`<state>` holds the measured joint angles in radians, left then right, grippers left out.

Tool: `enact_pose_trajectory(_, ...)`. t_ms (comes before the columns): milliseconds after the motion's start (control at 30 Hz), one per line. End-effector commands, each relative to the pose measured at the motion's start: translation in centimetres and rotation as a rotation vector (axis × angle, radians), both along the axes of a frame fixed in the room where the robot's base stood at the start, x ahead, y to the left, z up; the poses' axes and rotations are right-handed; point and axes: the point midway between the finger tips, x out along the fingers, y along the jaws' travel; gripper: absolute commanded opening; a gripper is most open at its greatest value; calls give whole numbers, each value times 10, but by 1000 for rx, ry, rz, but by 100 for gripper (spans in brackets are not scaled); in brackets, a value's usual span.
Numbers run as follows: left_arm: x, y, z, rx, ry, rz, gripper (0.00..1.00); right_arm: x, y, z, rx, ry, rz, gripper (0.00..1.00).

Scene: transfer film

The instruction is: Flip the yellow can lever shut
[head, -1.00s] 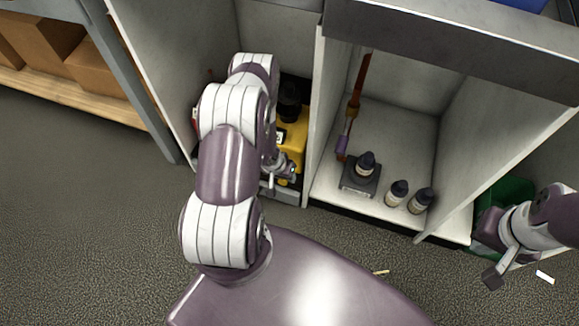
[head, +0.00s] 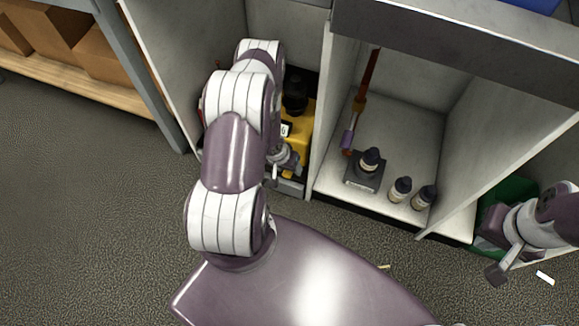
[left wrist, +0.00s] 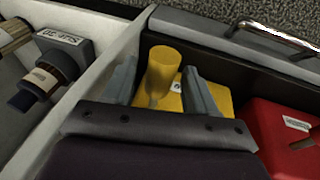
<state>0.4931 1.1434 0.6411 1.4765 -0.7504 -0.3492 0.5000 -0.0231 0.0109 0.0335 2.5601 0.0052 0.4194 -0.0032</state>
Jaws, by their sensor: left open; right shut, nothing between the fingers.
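The yellow can (head: 301,122) stands in the left bay of the cabinet in the head view, partly hidden by my left arm. A black part (head: 294,92) shows above it. My left gripper is mostly hidden in the head view, at the near side of the can. In the left wrist view my left gripper (left wrist: 163,82) is open, its grey fingers on either side of an upright yellow cylindrical part (left wrist: 162,68). The yellow can's body (left wrist: 222,97) shows behind the fingers. I cannot make out the lever for certain. My right gripper (head: 498,275) is shut and empty at the right.
A red can (left wrist: 280,135) stands beside the yellow one in the left wrist view. A white divider (head: 322,115) separates the middle bay, which holds small dark bottles (head: 400,188) and a labelled stand (head: 364,178). A green bin (head: 513,192) is at the right.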

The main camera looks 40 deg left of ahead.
Motion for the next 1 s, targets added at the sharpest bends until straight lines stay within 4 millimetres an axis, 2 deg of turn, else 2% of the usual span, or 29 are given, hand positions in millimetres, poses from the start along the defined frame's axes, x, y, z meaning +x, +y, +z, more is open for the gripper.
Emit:
enact_pose_trajectory(33, -2, 2, 17, 1, -1, 2, 57, 0, 0, 13, 0, 0, 0, 0)
enact_pose_trajectory(100, -6, 4, 33, 0, 0, 3, 57, 0, 0, 20, 0, -1, 0, 0)
enact_pose_trajectory(300, -14, 8, 59, 0, 2, 2, 57, 0, 0, 32, 0, -1, 0, 0)
enact_pose_trajectory(1000, -15, 9, 60, -1, 1, 2, 57, 0, 0, 31, 0, -1, 0, 0)
